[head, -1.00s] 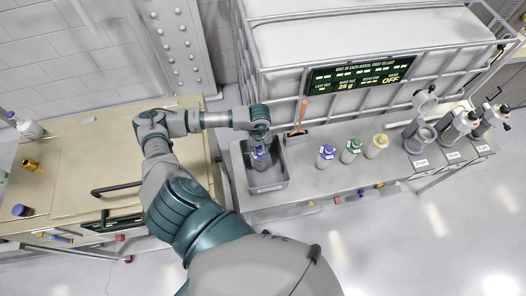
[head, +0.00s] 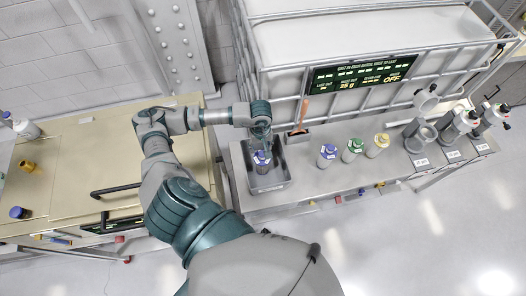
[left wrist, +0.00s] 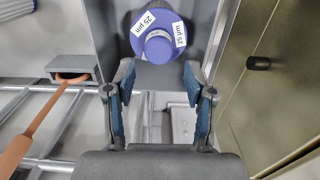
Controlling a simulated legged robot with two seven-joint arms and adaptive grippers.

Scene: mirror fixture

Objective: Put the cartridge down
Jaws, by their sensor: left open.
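The cartridge (head: 263,161) has a blue cap and stands in the grey bin (head: 270,188) on the bench, about upright. In the left wrist view, its blue cap (left wrist: 160,45) carries white "25 µm" labels. My left gripper (head: 262,146) is just behind the cartridge in the head view. In the left wrist view its two blue-padded fingers are spread apart, with the cap just beyond their tips and a gap between them. The lower body of the cartridge is mostly hidden by its cap and the bin. My right gripper is in neither view.
Three capped bottles, blue (head: 326,156), green (head: 352,150) and yellow (head: 377,146), stand on the bench to the right. An orange-handled tool (head: 301,116) stands behind the bin. Grey fixtures (head: 420,138) line the right end. A caged white tank (head: 360,40) rises behind.

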